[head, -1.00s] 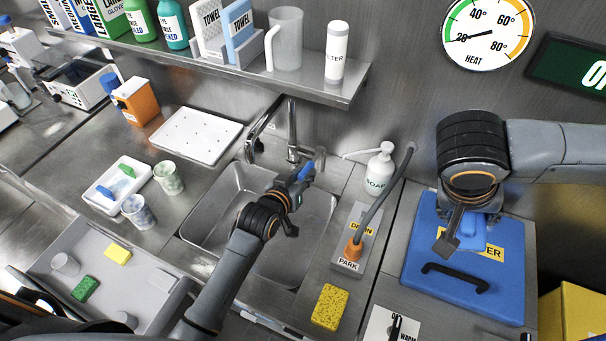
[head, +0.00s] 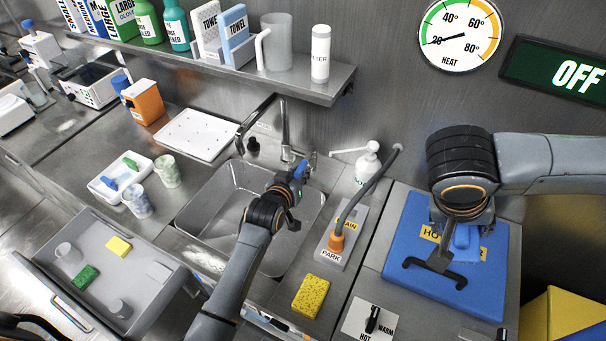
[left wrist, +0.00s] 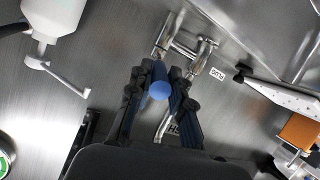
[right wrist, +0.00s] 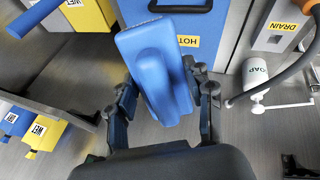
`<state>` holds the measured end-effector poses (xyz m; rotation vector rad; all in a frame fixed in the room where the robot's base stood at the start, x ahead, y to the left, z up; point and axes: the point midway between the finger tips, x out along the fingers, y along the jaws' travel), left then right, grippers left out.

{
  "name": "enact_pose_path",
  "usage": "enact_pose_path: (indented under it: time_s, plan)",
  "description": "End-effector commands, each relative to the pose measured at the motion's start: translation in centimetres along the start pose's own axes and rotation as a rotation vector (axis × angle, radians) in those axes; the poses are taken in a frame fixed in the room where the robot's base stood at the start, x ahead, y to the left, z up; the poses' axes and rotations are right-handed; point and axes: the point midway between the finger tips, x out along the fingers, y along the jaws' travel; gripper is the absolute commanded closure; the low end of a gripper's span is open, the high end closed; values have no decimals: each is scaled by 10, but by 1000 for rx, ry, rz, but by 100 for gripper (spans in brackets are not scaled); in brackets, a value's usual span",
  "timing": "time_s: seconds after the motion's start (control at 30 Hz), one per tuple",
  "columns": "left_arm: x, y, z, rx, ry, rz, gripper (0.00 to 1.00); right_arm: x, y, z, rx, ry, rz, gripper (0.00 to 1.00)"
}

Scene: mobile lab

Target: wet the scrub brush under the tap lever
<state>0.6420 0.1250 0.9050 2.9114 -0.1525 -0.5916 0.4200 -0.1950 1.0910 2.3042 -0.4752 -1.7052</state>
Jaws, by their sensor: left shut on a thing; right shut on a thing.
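The scrub brush, a blue block with a raised grip (right wrist: 158,75), is in my right gripper (right wrist: 165,105), which is shut on it. In the head view the brush (head: 466,238) is over the lid of the blue HOT box (head: 425,300), right of the sink; I cannot tell if they touch. The metal tap (head: 284,125) stands behind the sink (head: 228,215). Its blue-ended lever (left wrist: 160,90) is between the fingers of my left gripper (left wrist: 160,100), which is shut on it. My left arm crosses the sink. No water stream is discernible.
A soap bottle (head: 367,168) and an orange-ended hose in a DRAIN/PARK holder (head: 330,262) stand between sink and box. A yellow sponge (head: 311,296) lies in front. A shelf (head: 330,85) overhangs the back. A grey tray (head: 150,290) is front left.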

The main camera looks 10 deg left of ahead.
Motion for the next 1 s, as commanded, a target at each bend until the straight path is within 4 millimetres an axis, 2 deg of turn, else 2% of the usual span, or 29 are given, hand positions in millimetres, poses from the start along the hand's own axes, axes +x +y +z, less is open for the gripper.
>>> enact_pose_path:
  time_s: [0.27,0.3,0.4,0.77,0.87,1.0]
  plan:
    - [0,2,1,-3,-1,4,100,0,0,0,-1,1,-1,74]
    - [0,2,1,-3,-1,4,78,0,0,0,-1,1,0,74]
    - [0,2,1,-3,-1,3,58,0,0,0,-1,1,0,74]
    - [-2,1,0,-2,1,3,57,0,0,0,0,1,0,74]
    - [-11,1,1,-2,1,3,57,0,0,0,0,1,0,74]
    - [-35,1,1,-1,0,3,57,0,0,0,0,1,0,74]
